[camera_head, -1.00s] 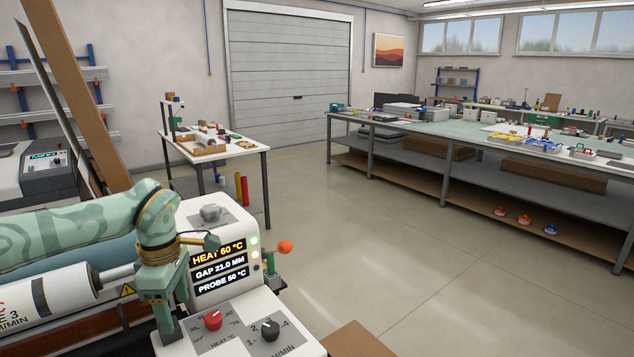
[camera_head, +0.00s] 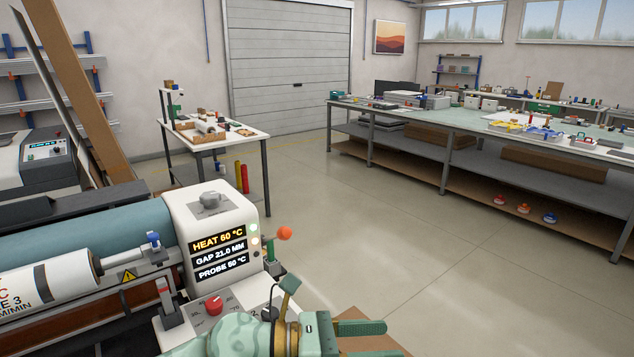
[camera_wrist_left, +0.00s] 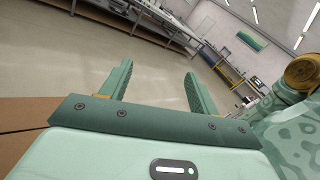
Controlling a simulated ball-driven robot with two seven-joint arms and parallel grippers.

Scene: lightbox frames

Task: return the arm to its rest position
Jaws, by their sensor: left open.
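My left arm comes in along the bottom edge of the head view. Its gripper (camera_head: 390,339) points right, past the front corner of the roller machine (camera_head: 182,215). The jaws are open, with nothing between them. In the left wrist view the two green fingers (camera_wrist_left: 157,76) are well apart, with floor and room behind the gap. My right gripper is not in view.
An orange ball-ended lever (camera_head: 284,233) stands at the machine's right side. A brown board (camera_head: 352,314) lies beside and below my gripper. A small table (camera_head: 262,137) and a long workbench (camera_head: 440,116) stand farther back. The floor between is open.

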